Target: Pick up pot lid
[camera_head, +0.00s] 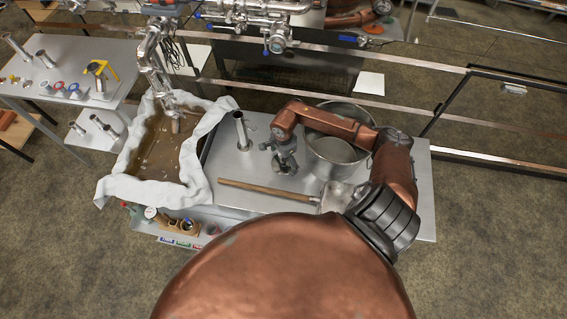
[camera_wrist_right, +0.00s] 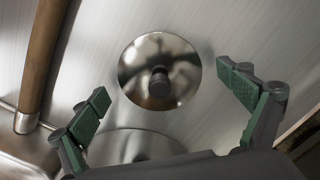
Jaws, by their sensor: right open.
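The pot lid (camera_wrist_right: 145,62) is a round, shiny metal disc with a dark knob (camera_wrist_right: 160,84) at its centre. It lies on the brushed metal tabletop in the right wrist view. My right gripper (camera_wrist_right: 163,82) is open, with its two green-padded fingers apart on either side of the lid. No contact with the lid or knob shows. In the head view my right gripper (camera_head: 285,160) points down over the table, left of the large metal pot (camera_head: 338,152), and mostly hides the lid. My left gripper is not in view.
A wooden-handled scoop (camera_head: 255,188) lies in front of the lid; its handle (camera_wrist_right: 42,55) shows at left in the wrist view. An upright metal tube (camera_head: 242,130) stands to the left. Further left is a cloth-lined basin (camera_head: 195,165). The metal table's (camera_head: 415,215) right front corner is bare.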

